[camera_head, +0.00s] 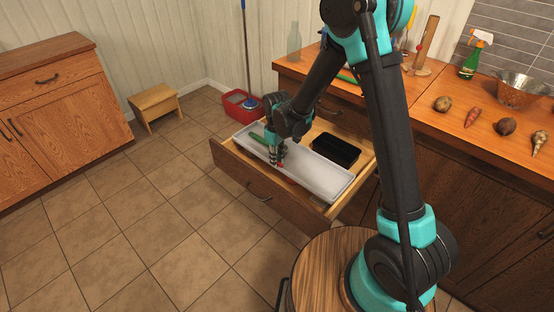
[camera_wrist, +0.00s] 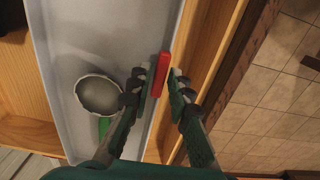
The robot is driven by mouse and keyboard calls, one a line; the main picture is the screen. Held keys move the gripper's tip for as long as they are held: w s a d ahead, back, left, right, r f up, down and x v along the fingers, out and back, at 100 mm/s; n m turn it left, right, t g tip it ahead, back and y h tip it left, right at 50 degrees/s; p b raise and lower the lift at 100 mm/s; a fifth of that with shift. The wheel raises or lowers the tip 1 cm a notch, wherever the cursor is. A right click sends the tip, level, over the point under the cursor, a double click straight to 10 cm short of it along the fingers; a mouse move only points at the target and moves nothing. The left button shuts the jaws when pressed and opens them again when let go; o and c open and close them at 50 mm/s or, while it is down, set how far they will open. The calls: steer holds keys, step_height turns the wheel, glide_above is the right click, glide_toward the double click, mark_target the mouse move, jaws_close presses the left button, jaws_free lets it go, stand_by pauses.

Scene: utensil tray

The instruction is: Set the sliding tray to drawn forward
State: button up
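A pale grey sliding tray (camera_head: 325,178) lies lengthwise in the front part of an open wooden drawer. The tray also shows in the wrist view (camera_wrist: 62,45). A red tab (camera_wrist: 161,72) sits at its front rim; a bit of red (camera_head: 281,165) shows below my gripper in the head view. My gripper (camera_head: 276,162) points down at the tray's front edge. In the wrist view my gripper (camera_wrist: 163,78) has a finger on each side of the red tab, with a narrow gap at the right finger. A ladle (camera_wrist: 99,96) with a green handle lies in the tray.
A black bin (camera_head: 337,151) sits behind the tray in the drawer. The drawer's wooden front (camera_head: 270,200) stands out over the tiled floor. A red bucket (camera_head: 240,105) stands beyond the drawer. Shells, a metal colander (camera_head: 521,90) and a spray bottle (camera_head: 473,58) stand on the counter.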

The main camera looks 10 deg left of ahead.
jaws_close()
steer(key=shift+s+a, duration=0.3)
steer(key=shift+s, duration=0.2)
steer(key=shift+s+a, duration=0.25)
steer(key=shift+s, duration=0.2)
steer(key=shift+o, duration=2.3)
jaws_free()
step_height(320, 180, up, 12)
